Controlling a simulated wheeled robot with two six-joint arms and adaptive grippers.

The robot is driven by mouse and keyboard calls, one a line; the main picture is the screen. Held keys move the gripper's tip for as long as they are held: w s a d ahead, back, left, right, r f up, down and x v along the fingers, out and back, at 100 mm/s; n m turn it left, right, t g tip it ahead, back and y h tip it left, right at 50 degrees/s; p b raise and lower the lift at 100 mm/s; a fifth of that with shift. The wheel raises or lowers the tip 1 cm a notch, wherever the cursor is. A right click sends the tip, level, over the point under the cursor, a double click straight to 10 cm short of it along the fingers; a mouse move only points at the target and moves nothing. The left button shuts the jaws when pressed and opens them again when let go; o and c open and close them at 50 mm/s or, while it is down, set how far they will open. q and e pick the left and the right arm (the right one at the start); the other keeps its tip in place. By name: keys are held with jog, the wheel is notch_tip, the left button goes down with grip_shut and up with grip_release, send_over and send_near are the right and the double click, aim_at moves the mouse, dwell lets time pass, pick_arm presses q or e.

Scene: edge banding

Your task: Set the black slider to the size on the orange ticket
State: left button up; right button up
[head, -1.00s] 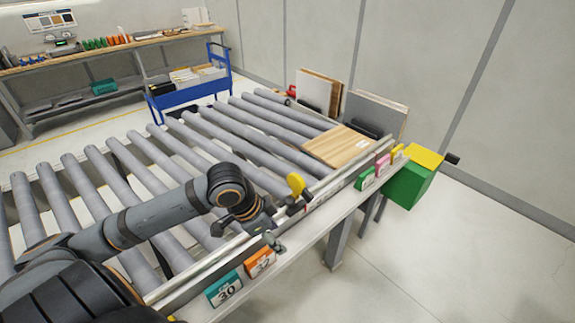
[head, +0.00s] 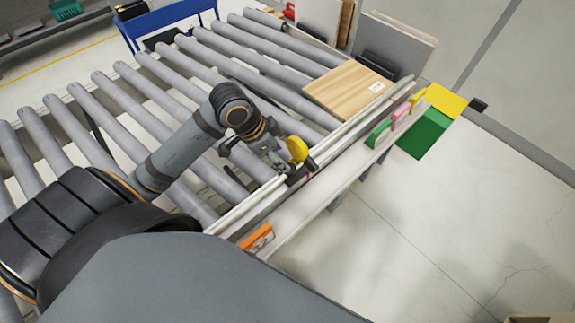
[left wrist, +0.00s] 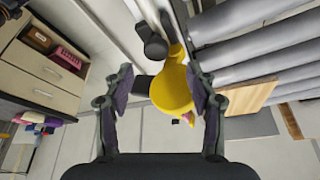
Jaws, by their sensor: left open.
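The black slider (head: 300,175) sits on the rail along the conveyor's near edge. Its round yellow knob (head: 298,149) stands up from it. My left gripper (head: 281,165) is at the knob's left side in the head view. In the left wrist view my open left gripper (left wrist: 160,82) has a finger on each side of the yellow knob (left wrist: 172,92), and dark slider parts (left wrist: 155,46) show behind. Whether a finger touches the knob, I cannot tell. The orange ticket (head: 257,238) hangs at the rail's near end; its number is not readable now. My right gripper is not in view.
A wood panel (head: 350,90) lies on the rollers near the far end of the rail. Green (head: 377,134), pink (head: 400,114) and yellow tickets stand farther along the rail, beside a green and yellow box (head: 425,135). The rail between the slider and these tickets looks clear.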

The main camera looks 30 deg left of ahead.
aim_at(294, 169)
pick_arm(q)
jog(key=shift+w+d+f, duration=0.1)
jog(key=shift+d+f, duration=0.2)
jog(key=shift+f, duration=0.3)
jog(key=shift+w+d+f, duration=0.1)
jog(key=shift+d+f, duration=0.2)
jog(key=shift+f, duration=0.25)
jog(key=x, duration=0.3)
jog(key=shift+s, duration=0.1)
jog(key=shift+f, duration=0.4)
jog(key=shift+c, duration=0.4)
grip_shut()
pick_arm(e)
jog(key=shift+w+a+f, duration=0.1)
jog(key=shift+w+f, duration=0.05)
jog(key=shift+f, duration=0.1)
